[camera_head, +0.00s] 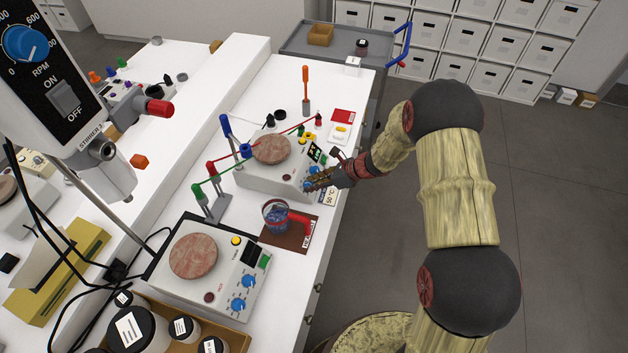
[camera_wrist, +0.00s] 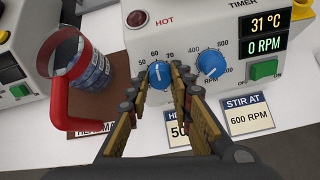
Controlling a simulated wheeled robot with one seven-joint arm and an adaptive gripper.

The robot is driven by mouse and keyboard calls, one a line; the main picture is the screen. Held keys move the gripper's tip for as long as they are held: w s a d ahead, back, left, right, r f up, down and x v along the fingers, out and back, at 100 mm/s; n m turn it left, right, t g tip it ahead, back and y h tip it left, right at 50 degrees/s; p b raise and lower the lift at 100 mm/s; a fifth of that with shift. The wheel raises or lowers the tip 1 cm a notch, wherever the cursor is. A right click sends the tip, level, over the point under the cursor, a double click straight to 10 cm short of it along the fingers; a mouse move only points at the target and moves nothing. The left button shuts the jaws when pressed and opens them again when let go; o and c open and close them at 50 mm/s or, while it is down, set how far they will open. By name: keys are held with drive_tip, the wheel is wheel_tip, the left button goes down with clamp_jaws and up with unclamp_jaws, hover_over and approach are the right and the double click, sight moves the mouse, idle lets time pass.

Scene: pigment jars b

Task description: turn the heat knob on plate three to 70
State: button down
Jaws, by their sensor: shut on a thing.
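In the wrist view my gripper (camera_wrist: 159,78) is shut on the blue heat knob (camera_wrist: 158,72), with one finger on each side. The knob's white mark points roughly up, near the 60; the numbers 50, 60 and 70 show around it. The knob sits on the front of a white hot plate (camera_wrist: 200,25), whose display (camera_wrist: 266,33) reads 31 °C and 0 RPM. In the head view this is the farther plate (camera_head: 262,178), with my gripper (camera_head: 310,183) at its front controls. I cannot make out a plate number.
A blue RPM knob (camera_wrist: 211,62) is close right of my fingers. A beaker with a red holder (camera_wrist: 80,75) stands at left. A 600 RPM card (camera_wrist: 250,115) lies in front. A nearer hot plate (camera_head: 212,270) and stands with coloured rods (camera_head: 212,200) crowd the bench.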

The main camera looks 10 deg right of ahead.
drive_tip(key=m+p, duration=0.3)
drive_tip(key=m, duration=0.1)
drive_tip(key=shift+r, duration=0.15)
drive_tip(key=shift+m+p, duration=1.05)
drive_tip(key=shift+m, duration=0.85)
drive_tip(key=c, duration=1.6)
unclamp_jaws()
drive_tip(key=v, duration=1.2)
